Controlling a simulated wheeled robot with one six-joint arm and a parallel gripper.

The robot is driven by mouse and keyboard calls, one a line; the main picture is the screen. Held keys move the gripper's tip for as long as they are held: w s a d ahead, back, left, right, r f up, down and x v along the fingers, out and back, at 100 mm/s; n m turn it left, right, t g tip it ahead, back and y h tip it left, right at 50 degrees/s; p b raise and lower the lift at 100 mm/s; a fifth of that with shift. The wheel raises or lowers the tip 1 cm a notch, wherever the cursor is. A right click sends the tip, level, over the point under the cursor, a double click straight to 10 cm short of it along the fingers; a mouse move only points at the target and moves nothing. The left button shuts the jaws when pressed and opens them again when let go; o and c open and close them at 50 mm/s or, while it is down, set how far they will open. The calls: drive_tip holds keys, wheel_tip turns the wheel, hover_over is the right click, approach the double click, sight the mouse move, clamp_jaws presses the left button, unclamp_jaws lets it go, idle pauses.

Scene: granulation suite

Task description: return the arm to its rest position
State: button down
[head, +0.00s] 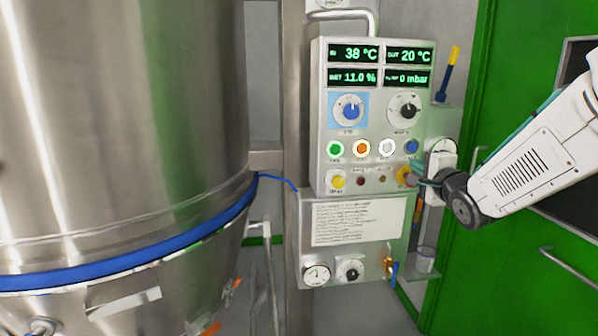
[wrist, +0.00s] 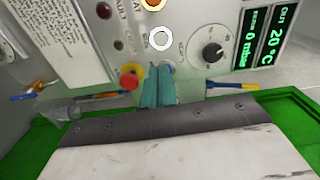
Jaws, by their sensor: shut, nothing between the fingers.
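My gripper (wrist: 158,74) shows in the wrist view as two teal fingers closed together with nothing between them. The fingertips are close to the control panel (wrist: 110,45), near the blue button (wrist: 169,67) and right of the red and yellow emergency stop knob (wrist: 131,77). I cannot tell whether they touch the panel. In the head view my arm reaches in from the right, and my gripper (head: 414,172) is at the panel's lower right, partly in front of the emergency stop knob (head: 403,177). The blue button (head: 411,147) is just above it.
A large steel vessel (head: 110,120) with a blue band fills the left. The panel (head: 320,110) has lit displays, dials and buttons. A lower box (head: 305,245) carries a gauge and valve. A green door (head: 510,240) with a handle (head: 568,270) stands behind my arm.

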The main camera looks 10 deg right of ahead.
drive_tip(key=s+d+f+n+g+h, duration=0.25)
drive_tip(key=s+f+n+g, duration=0.45)
drive_tip(key=s+f+g, duration=0.4)
drive_tip(key=s+a+r+n+g+y, duration=0.1)
drive_tip(key=s+a+n, duration=0.4)
drive_tip(key=s, duration=0.8)
drive_tip(key=s+a+r+n+g+y, duration=0.1)
drive_tip(key=s+a+n+g, duration=0.3)
drive_tip(key=s+a, duration=0.4)
drive_tip(key=s+n, duration=0.1)
drive_tip(key=s, duration=0.4)
drive_tip(key=shift+a+r, duration=0.2)
drive_tip(key=shift+a, duration=0.1)
